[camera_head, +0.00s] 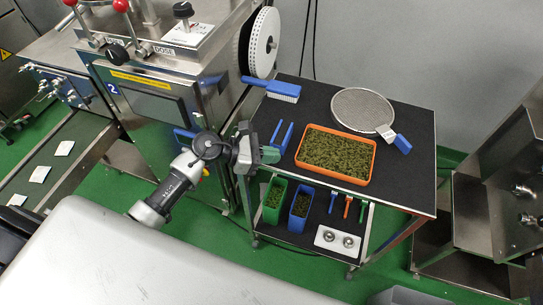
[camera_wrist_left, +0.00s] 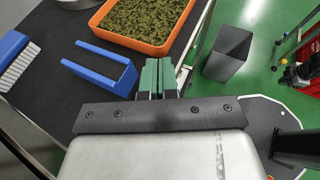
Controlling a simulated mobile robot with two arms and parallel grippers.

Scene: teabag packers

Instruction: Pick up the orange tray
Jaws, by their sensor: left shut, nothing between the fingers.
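The orange tray (camera_head: 367,177) is filled with green-brown leaves and lies on the black top of a trolley in the head view. It also shows at the top of the left wrist view (camera_wrist_left: 158,50), cut off by the frame edge. My left gripper (camera_head: 272,154) is at the left edge of the trolley top, left of the tray and apart from it. In the left wrist view its green fingers (camera_wrist_left: 158,66) are shut together with nothing between them, just short of the tray's near edge. My right gripper is not in view.
A blue brush (camera_head: 272,87), a round sieve (camera_head: 362,110) and a blue-handled scoop (camera_head: 401,144) share the trolley top. Green and blue bins (camera_head: 301,201) stand on the lower shelf. A steel machine (camera_head: 160,90) stands left.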

